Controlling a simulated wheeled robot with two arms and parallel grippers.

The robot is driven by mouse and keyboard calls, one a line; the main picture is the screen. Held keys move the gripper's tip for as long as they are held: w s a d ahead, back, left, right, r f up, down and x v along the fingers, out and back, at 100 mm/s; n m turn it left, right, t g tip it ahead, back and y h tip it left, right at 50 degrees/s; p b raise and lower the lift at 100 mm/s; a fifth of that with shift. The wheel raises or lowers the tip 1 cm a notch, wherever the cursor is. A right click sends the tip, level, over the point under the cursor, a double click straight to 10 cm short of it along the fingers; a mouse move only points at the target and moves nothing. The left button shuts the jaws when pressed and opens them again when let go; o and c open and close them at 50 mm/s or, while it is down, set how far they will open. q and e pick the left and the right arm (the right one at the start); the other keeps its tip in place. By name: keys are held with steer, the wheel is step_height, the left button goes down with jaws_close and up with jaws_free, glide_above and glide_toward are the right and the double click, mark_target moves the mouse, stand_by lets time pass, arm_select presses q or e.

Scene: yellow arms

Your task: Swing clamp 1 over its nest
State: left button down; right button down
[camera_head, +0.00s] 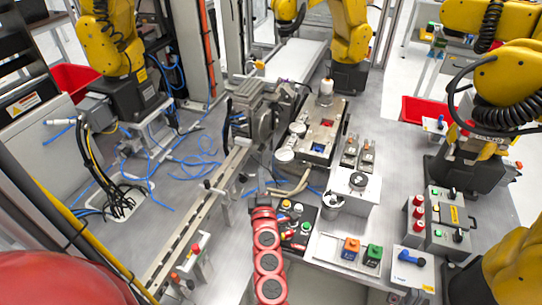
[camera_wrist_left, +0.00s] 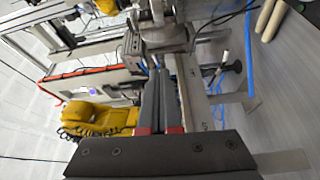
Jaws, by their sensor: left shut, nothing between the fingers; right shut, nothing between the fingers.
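A metal fixture plate (camera_head: 337,112) in the middle of the head view carries a red block (camera_head: 327,122) and a blue block (camera_head: 318,148) in recesses. Two pale round parts, one at its left edge (camera_head: 299,129) and one lower (camera_head: 284,155), could belong to swing clamps. I cannot tell which is clamp 1 or its nest. My left arm is red and ends short of the fixture's near side. In the left wrist view, my left gripper (camera_wrist_left: 166,75) has its dark fingers together, with nothing between them. My right gripper is not in view.
Two tan rods (camera_head: 292,184) lie beyond my left arm's end. A long rail (camera_head: 190,230) runs along the left.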

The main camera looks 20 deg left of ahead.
mark_target(288, 148)
arm_select(q)
steer(key=w+p, duration=0.4)
steer(key=w, duration=0.5)
steer(key=shift+w+f, duration=0.15)
steer(key=shift+w, duration=0.15)
stand_by(0.4)
